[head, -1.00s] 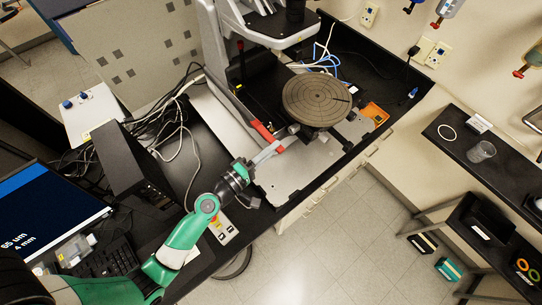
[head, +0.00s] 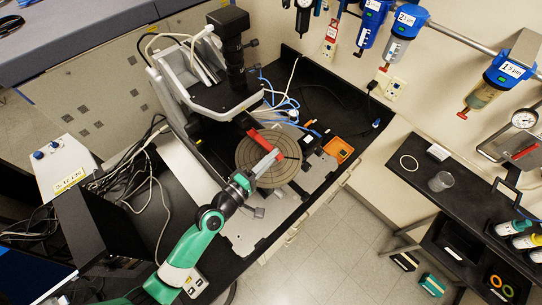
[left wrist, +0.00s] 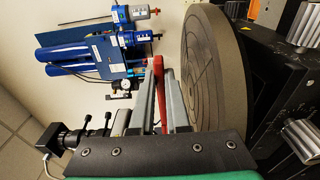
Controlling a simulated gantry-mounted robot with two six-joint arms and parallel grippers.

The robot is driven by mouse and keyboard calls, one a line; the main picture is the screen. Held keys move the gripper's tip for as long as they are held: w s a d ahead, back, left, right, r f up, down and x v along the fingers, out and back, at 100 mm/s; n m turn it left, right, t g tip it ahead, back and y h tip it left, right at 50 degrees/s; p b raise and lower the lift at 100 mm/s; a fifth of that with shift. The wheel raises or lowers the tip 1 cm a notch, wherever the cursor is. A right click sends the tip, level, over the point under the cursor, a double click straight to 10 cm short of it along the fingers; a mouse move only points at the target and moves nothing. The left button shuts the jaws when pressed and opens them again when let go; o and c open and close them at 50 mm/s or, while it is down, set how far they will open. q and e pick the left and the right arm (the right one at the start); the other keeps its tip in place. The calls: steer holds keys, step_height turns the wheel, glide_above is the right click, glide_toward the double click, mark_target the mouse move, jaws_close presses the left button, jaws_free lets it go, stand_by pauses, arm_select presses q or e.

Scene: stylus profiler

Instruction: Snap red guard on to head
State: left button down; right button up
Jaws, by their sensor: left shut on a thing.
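The red guard (head: 264,140) is a thin red bar. My left gripper (head: 268,158) is shut on it and holds it over the round grooved stage (head: 262,178). In the left wrist view the guard (left wrist: 159,82) stands between the two grey fingers (left wrist: 160,100), beside the stage disc (left wrist: 232,65). The profiler's head (head: 215,93), a white and black unit with a black camera tube, is up and left of the guard in the head view. I cannot tell whether the guard touches the head. My right gripper is not in view.
A metal base plate (head: 252,228) lies under the stage. An orange tray (head: 338,149) is right of it. Cables run behind and left of the instrument. Blue filter units (head: 406,32) hang on the wall. A side shelf (head: 420,190) stands at the right, across open floor.

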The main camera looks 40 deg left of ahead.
mark_target(254, 138)
arm_select(q)
steer(key=shift+s, duration=0.15)
steer(key=shift+a+f+b, duration=0.2)
steer(key=shift+a+b, duration=0.65)
steer(key=a+b, duration=0.2)
steer(key=a, duration=0.1)
steer(key=a+b, duration=0.1)
steer(key=shift+w+a, duration=0.35)
steer(key=shift+a+r+b, duration=0.2)
steer(key=shift+a+b, duration=0.1)
steer(key=shift+a, duration=0.5)
steer(key=shift+r, duration=0.2)
steer(key=shift+r+p, duration=0.5)
steer(key=c, duration=0.8)
jaws_free()
steer(key=shift+c, duration=0.2)
